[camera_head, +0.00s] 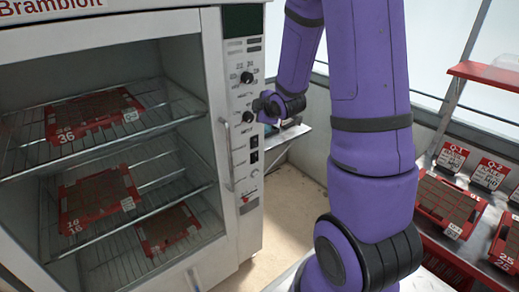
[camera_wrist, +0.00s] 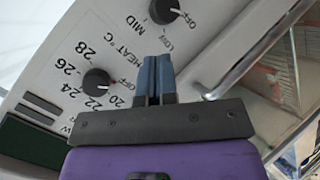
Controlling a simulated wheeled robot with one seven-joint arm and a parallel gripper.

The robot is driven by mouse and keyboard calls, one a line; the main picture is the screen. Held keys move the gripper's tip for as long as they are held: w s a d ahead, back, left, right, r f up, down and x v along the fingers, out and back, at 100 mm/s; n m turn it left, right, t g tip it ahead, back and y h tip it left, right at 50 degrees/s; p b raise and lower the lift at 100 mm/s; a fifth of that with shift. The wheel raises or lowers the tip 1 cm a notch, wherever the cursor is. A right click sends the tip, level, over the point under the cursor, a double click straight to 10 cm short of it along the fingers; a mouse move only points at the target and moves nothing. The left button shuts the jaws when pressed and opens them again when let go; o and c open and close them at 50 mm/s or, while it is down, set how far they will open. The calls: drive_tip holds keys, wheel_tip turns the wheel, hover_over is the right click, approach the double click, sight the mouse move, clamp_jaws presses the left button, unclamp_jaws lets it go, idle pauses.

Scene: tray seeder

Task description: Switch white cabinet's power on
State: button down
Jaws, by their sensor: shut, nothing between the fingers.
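The white cabinet (camera_head: 212,90) stands at the left of the head view, with a control panel (camera_head: 236,165) down its right front edge. The panel carries an upper black knob (camera_head: 247,77), a lower black knob (camera_head: 248,117) and small black switches (camera_head: 254,141) below them; labels and switch positions there are too small to read. My gripper (camera_head: 262,104) is shut and empty beside the panel near the lower knob. In the wrist view its blue fingertips (camera_wrist: 155,68) lie between a heat knob (camera_wrist: 97,80) and an OFF/LOW/MID knob (camera_wrist: 164,11). Contact with the panel cannot be told.
Red trays (camera_head: 95,110) sit on wire shelves inside the cabinet. A metal handle (camera_wrist: 250,60) runs beside the panel. At the right, a rack holds red seed trays (camera_head: 447,205) and number cards (camera_head: 490,174). Bare floor (camera_head: 290,200) shows between them.

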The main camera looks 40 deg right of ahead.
sight(256, 146)
drive_tip(key=s+d+f+n+t+y, duration=0.1)
drive_tip(key=s+d+f+n+t, duration=0.1)
drive_tip(key=f, duration=0.8)
drive_tip(key=s+d+f+n+t+y, duration=0.1)
drive_tip(key=s+d+f+n, duration=0.3)
drive_tip(key=f, duration=0.6)
drive_tip(key=shift+n+t, duration=0.6)
drive_tip(key=shift+t, duration=0.3)
drive_tip(key=w, duration=0.4)
drive_tip(key=w+f, duration=0.1)
drive_tip(key=w, duration=0.8)
drive_tip(key=shift+w+f, duration=0.3)
drive_tip(key=shift+w, duration=0.05)
drive_tip(key=shift+w+a, duration=0.1)
drive_tip(key=shift+w, duration=0.1)
